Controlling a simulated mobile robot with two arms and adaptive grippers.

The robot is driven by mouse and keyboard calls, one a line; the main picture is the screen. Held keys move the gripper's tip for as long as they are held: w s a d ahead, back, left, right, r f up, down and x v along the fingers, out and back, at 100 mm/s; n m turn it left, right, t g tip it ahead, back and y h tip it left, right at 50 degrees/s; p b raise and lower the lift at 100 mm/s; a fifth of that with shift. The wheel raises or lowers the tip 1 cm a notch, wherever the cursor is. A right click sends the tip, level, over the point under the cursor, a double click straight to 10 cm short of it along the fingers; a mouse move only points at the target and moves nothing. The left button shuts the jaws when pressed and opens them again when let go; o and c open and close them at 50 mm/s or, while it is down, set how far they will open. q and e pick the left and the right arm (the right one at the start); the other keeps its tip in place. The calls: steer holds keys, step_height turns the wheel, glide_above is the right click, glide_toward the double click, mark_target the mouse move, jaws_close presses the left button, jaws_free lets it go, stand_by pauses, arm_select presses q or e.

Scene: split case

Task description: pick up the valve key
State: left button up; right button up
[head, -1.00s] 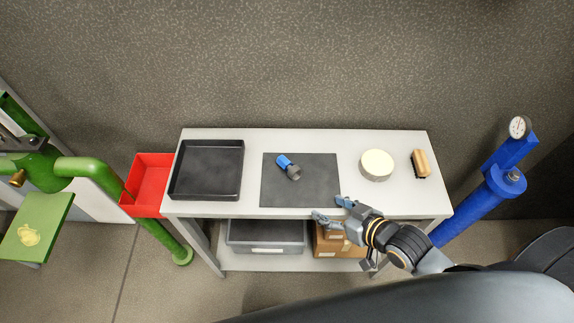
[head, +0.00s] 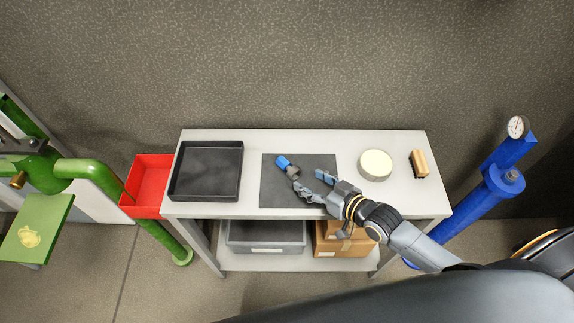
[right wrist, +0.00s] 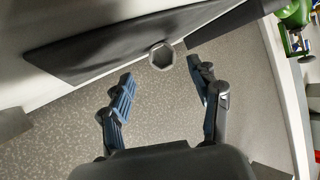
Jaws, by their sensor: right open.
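The valve key, with a blue handle (head: 283,161) and a dark grey socket end, lies on the dark mat (head: 272,194) on the table. Its hexagonal socket (right wrist: 162,56) faces the camera in the right wrist view. My right gripper (head: 309,181) is open and empty over the mat, just to the right of and nearer than the key's socket end. In the right wrist view its two fingers (right wrist: 160,72) are spread, with the socket showing beyond and between the tips. I see no contact. My left gripper is not in view.
A black tray (head: 239,190) stands on the left of the table, and a red bin (head: 150,172) beside it. A round cream-topped tin (head: 376,163) and a brush (head: 419,163) stand on the right. Green pipework is at far left, a blue post with gauge (head: 516,127) at right.

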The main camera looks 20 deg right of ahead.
mark_target(298, 180)
steer(key=shift+p+x, duration=0.55)
steer(key=shift+x, duration=2.2)
steer(key=shift+s+a+r, duration=0.15)
steer(key=c, duration=1.3)
steer(key=shift+r, duration=0.25)
step_height(298, 180, up, 2)
steer(key=shift+r, duration=0.1)
steer(key=s+d+r, duration=0.1)
steer(key=s+r, duration=0.2)
steer(key=s, duration=0.1)
steer(key=s+d+r, duration=0.2)
steer(key=s+r, duration=0.2)
steer(key=s+d+r+b, duration=0.1)
steer(key=s+d+r, duration=0.1)
steer(key=s, duration=0.3)
steer(key=shift+r, duration=0.65)
